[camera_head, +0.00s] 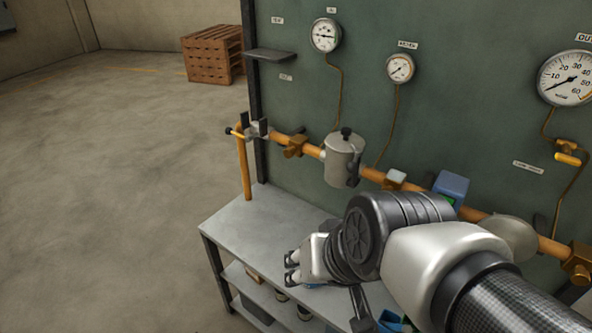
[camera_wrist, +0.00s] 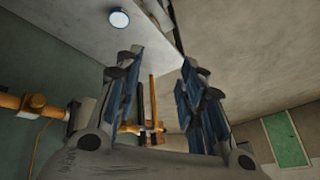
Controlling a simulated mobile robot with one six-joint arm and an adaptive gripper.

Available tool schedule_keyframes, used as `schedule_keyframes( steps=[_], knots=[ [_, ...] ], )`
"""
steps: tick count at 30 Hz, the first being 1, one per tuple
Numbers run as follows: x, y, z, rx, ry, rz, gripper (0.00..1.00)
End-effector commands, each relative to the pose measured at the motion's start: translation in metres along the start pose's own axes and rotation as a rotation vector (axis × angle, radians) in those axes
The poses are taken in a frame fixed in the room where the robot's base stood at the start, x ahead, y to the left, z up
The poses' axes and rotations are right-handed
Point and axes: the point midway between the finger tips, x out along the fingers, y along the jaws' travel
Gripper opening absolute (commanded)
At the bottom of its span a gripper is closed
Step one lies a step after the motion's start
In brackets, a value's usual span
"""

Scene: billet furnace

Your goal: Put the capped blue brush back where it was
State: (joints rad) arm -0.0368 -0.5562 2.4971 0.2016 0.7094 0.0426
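My gripper (camera_head: 290,268) is low over the left part of the grey bench top (camera_head: 262,222). In the wrist view its fingers (camera_wrist: 160,62) are spread apart, with nothing held between them. I cannot make out the capped blue brush for certain. A small blue patch (camera_head: 313,286) shows just under my gripper, mostly hidden by it. In the wrist view a round pale disc with a blue rim (camera_wrist: 119,18) is on the bench surface, beyond the left finger. I cannot tell whether either is the brush.
An orange pipe (camera_head: 283,139) runs along the green panel (camera_head: 420,110) behind the bench. It carries a grey canister (camera_head: 343,160) and a blue box (camera_head: 452,186). Dark containers (camera_head: 257,311) stand on the lower shelf. Open floor (camera_head: 120,200) lies left; a wooden crate (camera_head: 212,56) stands behind.

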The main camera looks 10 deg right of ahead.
Motion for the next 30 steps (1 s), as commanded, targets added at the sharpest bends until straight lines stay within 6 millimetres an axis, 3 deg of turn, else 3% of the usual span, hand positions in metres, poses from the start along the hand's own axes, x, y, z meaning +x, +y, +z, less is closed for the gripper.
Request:
schedule_keyframes(
  steps=[3, 8, 30],
  knots=[
    [-0.024, 0.028, 0.033, -0.1, -0.038, 0.089, 0.36],
    [-0.037, 0.047, 0.053, -0.151, -0.072, 0.153, 0.36],
    [-0.038, 0.048, 0.055, -0.156, -0.077, 0.158, 0.36]
  ],
)
